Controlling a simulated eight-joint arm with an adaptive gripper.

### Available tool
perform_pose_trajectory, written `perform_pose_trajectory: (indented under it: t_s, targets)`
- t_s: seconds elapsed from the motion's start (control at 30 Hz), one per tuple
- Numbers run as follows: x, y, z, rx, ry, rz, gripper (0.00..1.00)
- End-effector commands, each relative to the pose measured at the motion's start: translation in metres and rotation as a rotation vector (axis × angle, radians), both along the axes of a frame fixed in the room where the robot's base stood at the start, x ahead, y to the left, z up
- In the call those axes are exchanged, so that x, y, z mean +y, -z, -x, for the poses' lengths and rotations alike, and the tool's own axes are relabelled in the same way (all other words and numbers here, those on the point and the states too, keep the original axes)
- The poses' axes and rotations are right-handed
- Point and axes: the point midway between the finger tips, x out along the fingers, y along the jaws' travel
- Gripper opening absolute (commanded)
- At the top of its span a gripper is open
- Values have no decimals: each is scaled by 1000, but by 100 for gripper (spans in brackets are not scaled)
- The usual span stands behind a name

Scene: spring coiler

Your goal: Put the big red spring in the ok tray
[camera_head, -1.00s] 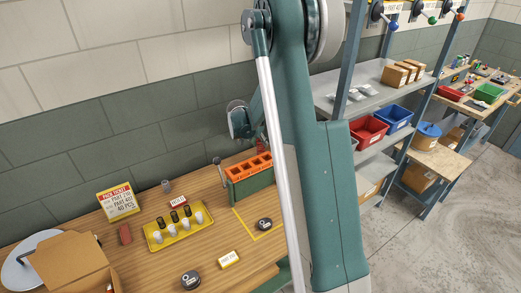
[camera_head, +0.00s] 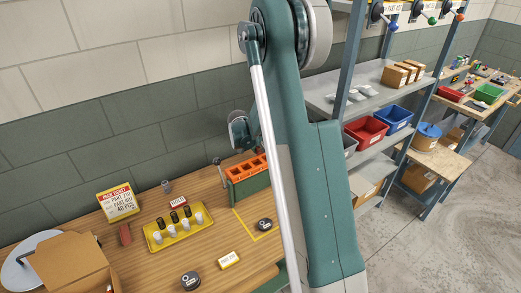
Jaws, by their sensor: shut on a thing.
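My gripper does not show; my arm covers the area behind the right end of the bench. I cannot make out the big red spring. No tray with a readable ok mark shows. A yellow tray (camera_head: 206,235) on the wooden bench holds several white and black cylinders. An orange rack (camera_head: 240,172) with several open compartments sits on a green block at the bench's back right, partly hidden by my arm.
On the wooden bench (camera_head: 217,272) are an open cardboard box (camera_head: 75,262), a pick ticket (camera_head: 119,202) and black round objects (camera_head: 190,281), (camera_head: 265,225). Shelves with red (camera_head: 366,130) and blue (camera_head: 392,117) bins stand right.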

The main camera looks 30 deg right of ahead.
Motion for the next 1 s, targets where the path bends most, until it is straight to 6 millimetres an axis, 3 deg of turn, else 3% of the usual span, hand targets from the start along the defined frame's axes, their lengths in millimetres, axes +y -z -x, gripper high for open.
perform_pose_trajectory:
  t_s: [0.4,0.43,0.53,1.0]
  targets:
    - [0,4,0,0,0,0,10]
    - [0,3,0,0,0,0,28]
    - [0,3,0,0,0,0,39]
    - [0,0,0,0,0,0,39]
